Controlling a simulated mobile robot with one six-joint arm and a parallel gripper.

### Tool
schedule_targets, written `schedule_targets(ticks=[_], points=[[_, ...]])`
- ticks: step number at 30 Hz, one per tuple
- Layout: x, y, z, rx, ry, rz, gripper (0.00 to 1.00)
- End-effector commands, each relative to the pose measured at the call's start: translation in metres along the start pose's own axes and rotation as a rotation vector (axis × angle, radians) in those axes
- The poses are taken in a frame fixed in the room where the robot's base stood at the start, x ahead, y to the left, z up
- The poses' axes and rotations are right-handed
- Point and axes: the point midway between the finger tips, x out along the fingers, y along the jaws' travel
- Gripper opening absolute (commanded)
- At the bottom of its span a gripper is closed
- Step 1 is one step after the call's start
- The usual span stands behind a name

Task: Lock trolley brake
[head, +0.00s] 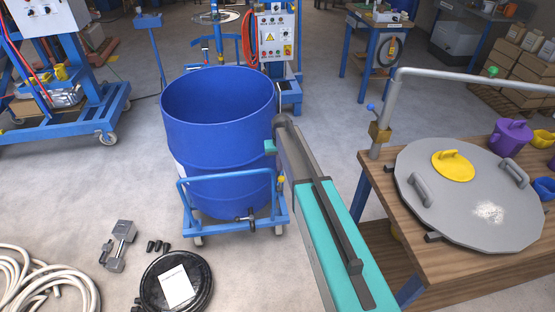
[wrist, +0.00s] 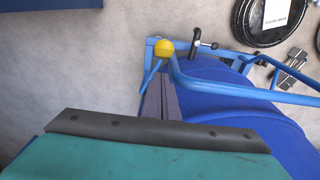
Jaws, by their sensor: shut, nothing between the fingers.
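The blue trolley (head: 233,180) carries an open blue drum (head: 220,120) and stands on the floor. A black-and-grey T-shaped handle (head: 246,216) is on the trolley's front edge, also in the wrist view (wrist: 204,42). I cannot tell which part works the brake. My gripper (wrist: 160,82) is shut and empty, its fingers pointing towards the yellow knob, beside the trolley rail. Contact cannot be told. My arm hides part of the trolley's right side in the head view.
A wooden table (head: 400,250) with a grey lid (head: 470,215) stands close at the right. A control panel (head: 275,38) stands behind the drum.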

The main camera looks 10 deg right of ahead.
Motion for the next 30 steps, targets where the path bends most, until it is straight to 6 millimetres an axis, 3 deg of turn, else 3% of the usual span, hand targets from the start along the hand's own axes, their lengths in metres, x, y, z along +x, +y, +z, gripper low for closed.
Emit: schedule_targets(ticks=[7,18,19,30], points=[[0.003,0.0,0.016,0.0,0.001,0.0,0.0],[0.004,0.0,0.018,0.0,0.001,0.0,0.0],[0.004,-0.01,0.018,-0.004,0.001,0.0,0.0],[0.005,0.006,0.022,0.007,0.018,0.001,0.0]])
